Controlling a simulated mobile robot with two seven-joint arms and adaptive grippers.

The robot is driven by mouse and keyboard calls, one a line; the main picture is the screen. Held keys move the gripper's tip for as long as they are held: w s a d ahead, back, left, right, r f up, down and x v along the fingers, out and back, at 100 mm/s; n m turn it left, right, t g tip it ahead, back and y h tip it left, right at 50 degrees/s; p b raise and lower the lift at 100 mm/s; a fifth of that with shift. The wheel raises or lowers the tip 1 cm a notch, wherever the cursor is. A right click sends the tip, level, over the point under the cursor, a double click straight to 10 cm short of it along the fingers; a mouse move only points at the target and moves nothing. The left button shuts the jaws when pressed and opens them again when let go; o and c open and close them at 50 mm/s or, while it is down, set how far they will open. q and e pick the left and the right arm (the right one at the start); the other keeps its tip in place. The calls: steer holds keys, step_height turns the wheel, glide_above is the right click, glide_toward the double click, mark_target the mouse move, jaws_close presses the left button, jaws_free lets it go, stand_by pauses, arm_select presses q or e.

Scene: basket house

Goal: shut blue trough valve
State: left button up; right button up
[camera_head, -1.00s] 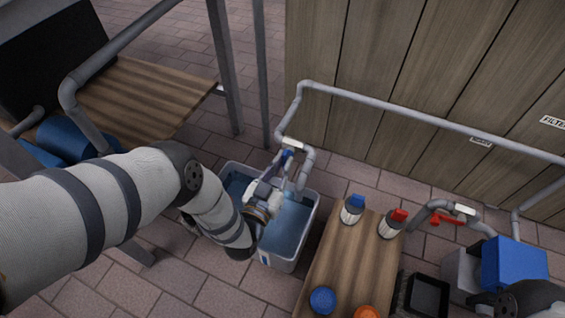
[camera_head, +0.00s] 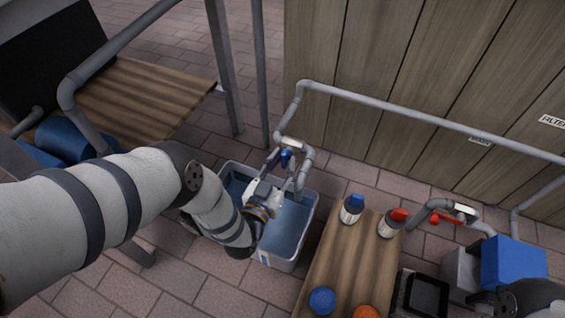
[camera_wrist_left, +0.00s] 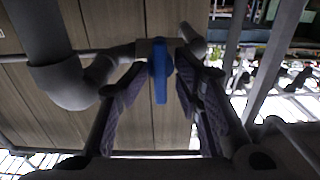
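The blue valve handle (camera_head: 286,158) sits on the grey pipe above the water tub (camera_head: 288,265), the trough. In the left wrist view the blue handle (camera_wrist_left: 159,72) stands across the line of the pipe. My left gripper (camera_head: 278,172) is over the tub, just in front of the handle. In the left wrist view its two fingers (camera_wrist_left: 155,105) are spread apart, with the handle between them and visible gaps on both sides. My right gripper is not in view.
A wooden bench (camera_head: 335,265) with bottles and caps stands right of the tub. A red valve handle (camera_head: 445,218), a blue box (camera_head: 513,265) and a black tray (camera_head: 427,296) are farther right. A grey pipe (camera_head: 400,110) runs along the plank wall (camera_head: 400,60).

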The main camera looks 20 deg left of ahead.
arm_select(q)
steer(key=s, duration=1.2)
steer(key=shift+a, duration=0.25)
